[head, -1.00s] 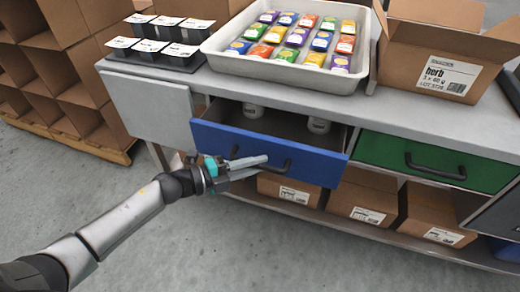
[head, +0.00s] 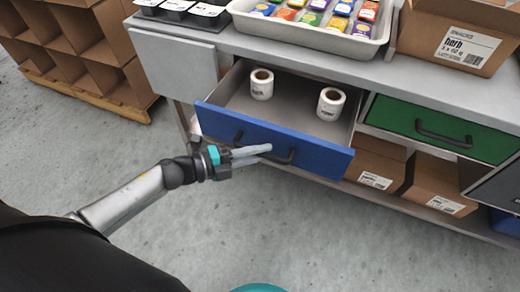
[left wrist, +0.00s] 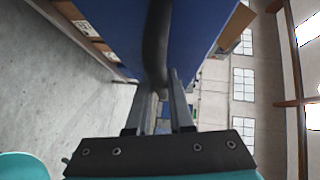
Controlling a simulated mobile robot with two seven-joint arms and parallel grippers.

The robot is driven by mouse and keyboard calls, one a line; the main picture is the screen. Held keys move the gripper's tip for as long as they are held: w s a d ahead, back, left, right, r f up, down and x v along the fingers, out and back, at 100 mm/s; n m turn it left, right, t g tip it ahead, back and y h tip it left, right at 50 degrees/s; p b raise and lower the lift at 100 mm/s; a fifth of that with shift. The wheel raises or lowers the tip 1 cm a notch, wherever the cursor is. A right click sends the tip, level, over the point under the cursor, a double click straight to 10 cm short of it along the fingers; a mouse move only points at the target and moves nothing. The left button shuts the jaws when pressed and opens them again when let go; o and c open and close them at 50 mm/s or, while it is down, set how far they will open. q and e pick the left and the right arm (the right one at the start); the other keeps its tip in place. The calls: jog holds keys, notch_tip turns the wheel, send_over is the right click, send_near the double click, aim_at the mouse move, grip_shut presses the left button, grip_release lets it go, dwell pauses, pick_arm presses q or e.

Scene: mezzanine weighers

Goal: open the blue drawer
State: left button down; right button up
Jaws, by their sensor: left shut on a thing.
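The blue drawer (head: 325,157) is pulled well out from under the grey counter in the head view. My left gripper (head: 266,150) is at the drawer's front, shut on the dark bar handle (head: 289,156). In the left wrist view the handle (left wrist: 157,45) runs between the two fingers, with the blue front (left wrist: 195,25) behind it. My right gripper is not in view.
A green drawer (head: 440,128) is shut to the right. Cardboard boxes (head: 437,190) stand on the shelf below. A pale tray of colourful packets (head: 300,38) and an open box (head: 455,40) stand on the counter. The floor in front is clear.

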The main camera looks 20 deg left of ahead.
pick_arm(q)
jog(key=c, duration=0.8)
grip_release()
jog(key=shift+s+a, duration=0.15)
jog(key=shift+a, duration=0.1)
jog(key=p+v, duration=0.2)
jog(key=v, duration=1.2)
jog(key=shift+s+a, duration=0.2)
jog(key=shift+s, duration=0.05)
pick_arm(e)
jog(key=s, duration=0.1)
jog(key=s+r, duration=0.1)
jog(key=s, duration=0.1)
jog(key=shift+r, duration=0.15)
